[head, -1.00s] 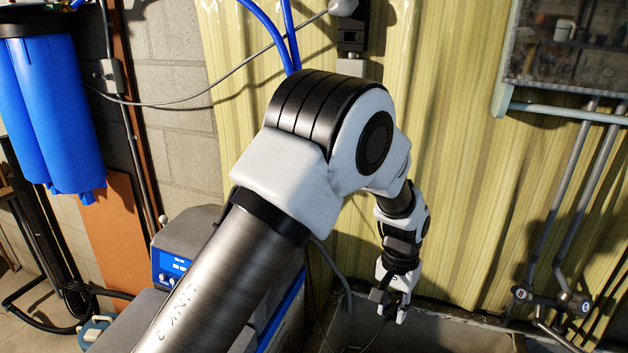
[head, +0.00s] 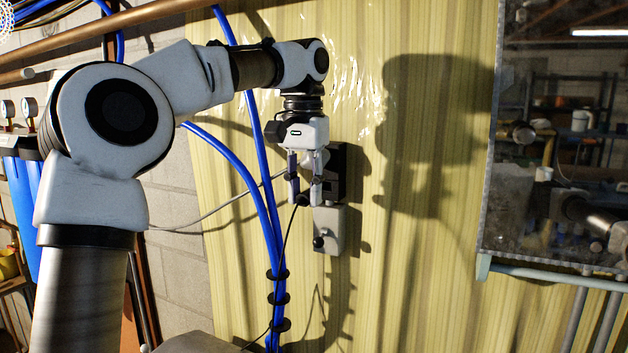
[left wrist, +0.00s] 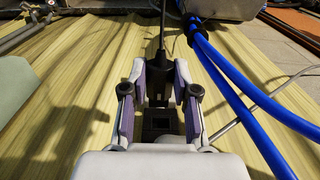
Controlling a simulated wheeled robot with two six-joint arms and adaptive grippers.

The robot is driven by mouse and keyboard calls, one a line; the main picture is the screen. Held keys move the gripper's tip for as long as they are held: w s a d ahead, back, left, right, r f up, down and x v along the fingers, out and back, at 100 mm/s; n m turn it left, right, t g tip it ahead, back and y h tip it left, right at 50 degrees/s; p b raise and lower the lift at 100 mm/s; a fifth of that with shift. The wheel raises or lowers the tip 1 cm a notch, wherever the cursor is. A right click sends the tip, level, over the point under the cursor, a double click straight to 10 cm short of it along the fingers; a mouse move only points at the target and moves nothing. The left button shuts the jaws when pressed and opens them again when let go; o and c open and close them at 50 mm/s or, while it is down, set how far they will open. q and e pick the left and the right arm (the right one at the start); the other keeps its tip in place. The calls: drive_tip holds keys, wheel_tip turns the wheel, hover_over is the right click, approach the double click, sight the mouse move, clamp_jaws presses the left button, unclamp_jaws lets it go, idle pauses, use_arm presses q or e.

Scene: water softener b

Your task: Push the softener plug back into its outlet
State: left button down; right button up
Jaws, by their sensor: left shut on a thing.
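My left gripper (head: 304,194) points down in front of the panelled wall in the head view. It is shut on the black softener plug (left wrist: 158,72), which shows between the fingers in the left wrist view. In the head view the plug is small and mostly hidden by the fingers. Its thin black cord (head: 287,238) hangs down from the fingertips. The black outlet (head: 338,178) is on the wall just right of and behind the gripper, which partly covers it. The plug appears apart from the outlet, but the gap is hard to judge. My right gripper is not in view.
Blue hoses (head: 262,165) run down the wall close to the gripper's left. A grey box (head: 328,230) with a dark knob sits under the outlet. A grey cable (head: 215,215) crosses left. A mirror-like cabinet (head: 560,150) stands right; the wall between is clear.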

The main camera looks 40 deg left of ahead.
use_arm(q)
drive_tip(key=shift+s+a+f, duration=0.1)
drive_tip(key=shift+s+a, duration=0.1)
drive_tip(key=shift+a, duration=0.15)
drive_tip(key=shift+s+a, duration=0.1)
drive_tip(key=shift+s+p, duration=0.1)
drive_tip(key=shift+p, duration=0.25)
drive_tip(key=shift+w+r+p, duration=0.25)
drive_tip(key=shift+w+p, duration=0.15)
drive_tip(key=shift+w+r+p, duration=0.1)
drive_tip(key=shift+w+p, duration=0.8)
drive_tip(key=shift+p, duration=0.1)
drive_tip(key=shift+w+a+f+b, duration=0.2)
drive_tip(key=shift+w+f+b, duration=0.15)
drive_tip(key=shift+w, duration=0.05)
drive_tip(key=shift+w+a, duration=0.35)
drive_tip(key=shift+w, duration=0.3)
drive_tip(key=shift+d+r, duration=0.1)
drive_tip(key=shift+d, duration=0.1)
